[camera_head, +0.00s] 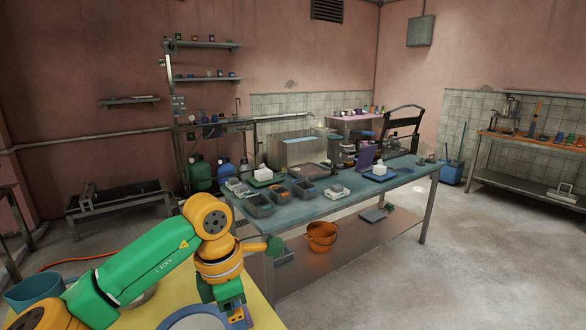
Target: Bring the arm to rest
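My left arm, green and orange, comes in from the lower left over a yellow table (262,312). It bends at an orange joint and its end points down at the table's right part. The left gripper (236,312) is small and partly hidden at the arm's end, close to a round grey-blue thing (190,322) cut off by the bottom edge. I cannot tell whether its fingers are open or shut, and no held object is clear. My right arm and gripper are not in view.
A blue-green table (320,205) with several dark trays stands beyond the arm. An orange bucket (321,238) sits on its lower shelf. A blue-grey tub (34,290) is at the lower left. An orange-topped bench (540,141) stands at right. The floor between is clear.

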